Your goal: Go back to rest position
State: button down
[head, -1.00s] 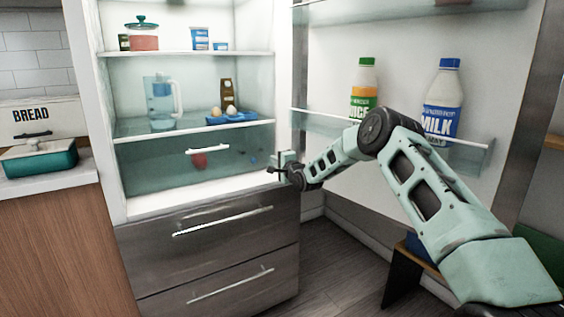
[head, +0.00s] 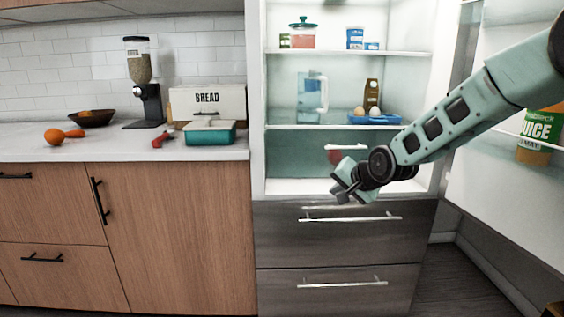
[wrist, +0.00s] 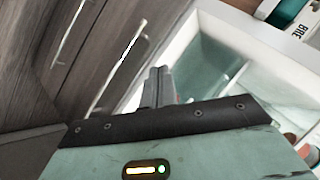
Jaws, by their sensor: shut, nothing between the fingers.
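My gripper (head: 345,190) is in front of the open fridge (head: 258,110), just above the upper drawer handle (head: 350,218) in the head view. It hides part of the fridge's bottom and the drawer bin front. In the wrist view its two fingers (wrist: 158,84) are together with nothing between them. My arm runs from the upper right down to the gripper, across the fridge's right side.
The fridge door stands open at the right, with a juice bottle (head: 538,135) in its rack. Shelves hold a water jug (head: 312,95) and an egg tray (head: 375,119). At left, the counter (head: 60,155) bears a bread box (head: 208,100) and a teal butter dish (head: 210,135).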

jog(key=s+a+n+g+h, duration=0.1)
jog(key=s+a+n+g, duration=0.25)
jog(key=s, duration=0.85)
jog(key=s+a+n+g, duration=0.2)
jog(key=s+a+n, duration=0.15)
jog(key=s, duration=0.95)
jog(key=s+d+f+n+g+h, duration=0.1)
jog(key=s+d+n+g, duration=0.15)
jog(key=s, duration=0.75)
jog(key=s+d+n+g+h, duration=0.15)
jog(key=s+d+n, duration=0.25)
jog(key=s, duration=0.6)
notch_tip(320, 180, up, 16)
jog(key=p, duration=1.6)
jog(key=shift+p, duration=0.3)
